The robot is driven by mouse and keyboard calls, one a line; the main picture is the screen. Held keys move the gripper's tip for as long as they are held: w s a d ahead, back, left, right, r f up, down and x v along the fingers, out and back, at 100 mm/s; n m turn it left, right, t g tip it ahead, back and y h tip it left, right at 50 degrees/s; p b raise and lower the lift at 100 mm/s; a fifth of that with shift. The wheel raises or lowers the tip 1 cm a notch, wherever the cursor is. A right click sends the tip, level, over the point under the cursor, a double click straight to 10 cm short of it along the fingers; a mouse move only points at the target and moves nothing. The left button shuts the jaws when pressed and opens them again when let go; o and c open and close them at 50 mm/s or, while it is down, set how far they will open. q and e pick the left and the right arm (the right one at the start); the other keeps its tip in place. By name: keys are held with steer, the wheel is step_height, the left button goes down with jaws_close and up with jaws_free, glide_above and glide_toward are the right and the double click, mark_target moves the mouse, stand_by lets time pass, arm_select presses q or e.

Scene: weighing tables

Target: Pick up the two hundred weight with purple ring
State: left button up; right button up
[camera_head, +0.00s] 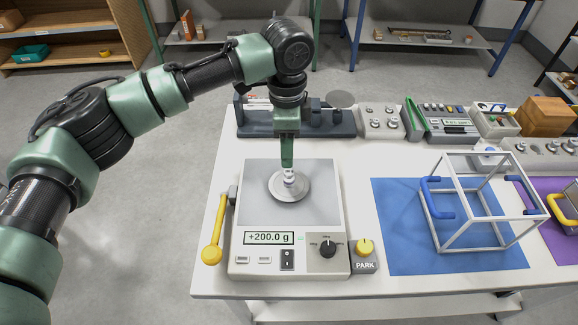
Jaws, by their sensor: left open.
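A small silver weight (289,178) stands upright near the middle of the round pan (299,192) of a scale. It has a dark bluish or purple band, too small to tell well. The scale's display (269,238) reads +200.0 g. My left gripper (287,164) points straight down right above the weight, with its tips at or close to the weight's top. Its jaws are open, seen edge-on, so the gap between them is hidden. I cannot tell whether the tips touch the weight. My right gripper is out of view.
A yellow-ended lever (212,252) stands left of the scale and a yellow PARK knob (365,247) right of it. A white open frame with blue handles (436,198) stands on a blue mat (396,241).

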mark_target(289, 172)
arm_select(q)
steer(key=f, duration=0.1)
steer(key=s+f+p, duration=0.1)
steer(key=shift+d+f, duration=0.1)
steer(key=shift+f, duration=0.25)
step_height(289, 172, down, 4)
steer(key=shift+d+r+p, duration=0.1)
steer(key=shift+r+p, duration=0.05)
steer(key=shift+p, duration=0.3)
steer(key=shift+w+f, duration=0.1)
steer(key=shift+f, duration=0.1)
jaws_close()
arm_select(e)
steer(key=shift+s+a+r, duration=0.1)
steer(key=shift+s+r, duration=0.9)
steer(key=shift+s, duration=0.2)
